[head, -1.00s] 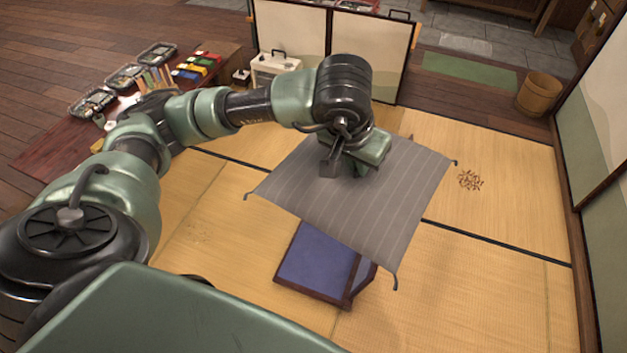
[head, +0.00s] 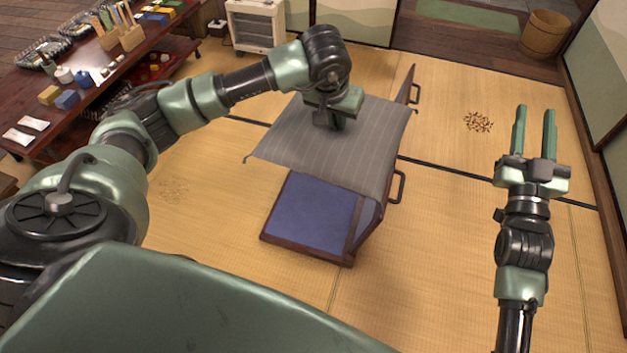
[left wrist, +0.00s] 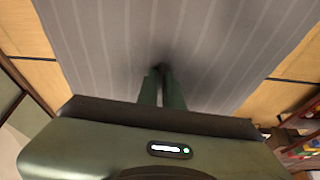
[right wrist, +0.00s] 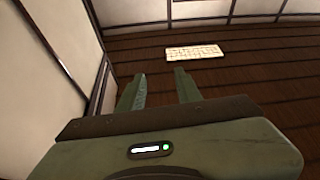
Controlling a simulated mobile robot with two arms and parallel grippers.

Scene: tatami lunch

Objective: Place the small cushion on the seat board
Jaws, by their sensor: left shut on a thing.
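The small cushion (head: 365,150) is a flat grey square with pale stripes and dark corner tassels. My left gripper (head: 333,122) is shut on its middle from above. In the left wrist view the closed fingers (left wrist: 162,78) pinch the striped cloth (left wrist: 110,50). The seat board (head: 308,218) is a blue panel in a dark wooden frame on the tatami. The cushion covers its far part and some of the upright back; whether they touch is hidden. My right gripper (head: 534,125) is open and empty at the right; its spread fingers (right wrist: 160,88) also show in the right wrist view.
The chair's side has black handles (head: 397,187). A low dark red table (head: 100,85) with boxes and trays stands at the left. A white heater (head: 256,25) and a wooden bucket (head: 545,33) stand at the back.

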